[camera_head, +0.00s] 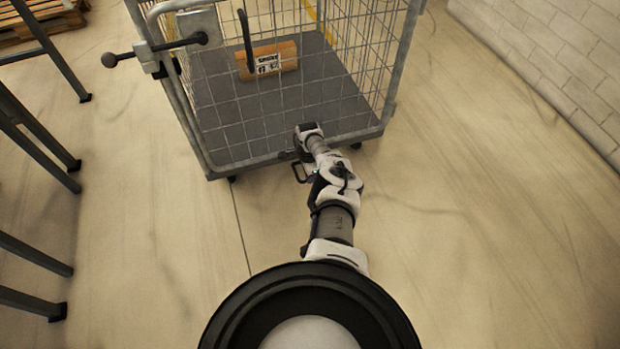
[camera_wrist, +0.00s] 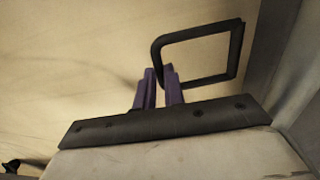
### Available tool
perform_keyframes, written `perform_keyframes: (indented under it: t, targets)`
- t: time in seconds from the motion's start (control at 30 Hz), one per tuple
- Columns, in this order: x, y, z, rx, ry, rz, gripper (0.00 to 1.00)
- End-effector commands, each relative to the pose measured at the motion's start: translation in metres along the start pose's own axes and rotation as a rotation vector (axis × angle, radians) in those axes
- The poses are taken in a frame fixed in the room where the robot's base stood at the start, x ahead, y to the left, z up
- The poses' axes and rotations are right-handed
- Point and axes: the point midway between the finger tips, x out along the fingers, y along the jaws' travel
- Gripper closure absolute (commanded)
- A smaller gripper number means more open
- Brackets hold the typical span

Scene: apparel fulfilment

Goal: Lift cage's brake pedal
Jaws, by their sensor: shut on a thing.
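The wire roll cage (camera_head: 260,163) stands in front of me in the head view. Its brake pedal is a dark rectangular loop (camera_head: 296,174) low at the cage's front edge, just left of my arm. In the wrist view the pedal (camera_wrist: 198,33) is a black open frame at the upper right. My gripper (camera_wrist: 160,72) has its two purple fingers close together at the lower left corner of the loop, shut on its bar. In the head view the wrist and arm mostly hide the fingertips.
A cardboard box (camera_head: 267,62) with a label lies inside the cage. A dark lever with a knob (camera_head: 108,60) sticks out at the cage's left. Dark metal legs (camera_head: 40,130) stand at the left. A block wall (camera_head: 560,55) is at the right; the floor between is clear.

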Motion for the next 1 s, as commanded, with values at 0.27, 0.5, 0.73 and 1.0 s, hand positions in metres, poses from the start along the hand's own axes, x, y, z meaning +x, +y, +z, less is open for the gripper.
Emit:
perform_keyframes:
  t: [0.27, 0.5, 0.73, 1.0]
  targets:
    - [-0.0099, -0.0087, 0.0013, -0.005, 0.002, -0.014, 1.0]
    - [-0.0094, -0.0082, 0.0013, -0.003, 0.0, -0.013, 1.0]
    - [-0.0099, -0.0089, 0.0012, -0.003, 0.0, -0.015, 1.0]
    - [-0.0097, -0.0085, 0.0004, -0.002, 0.001, -0.014, 0.68]
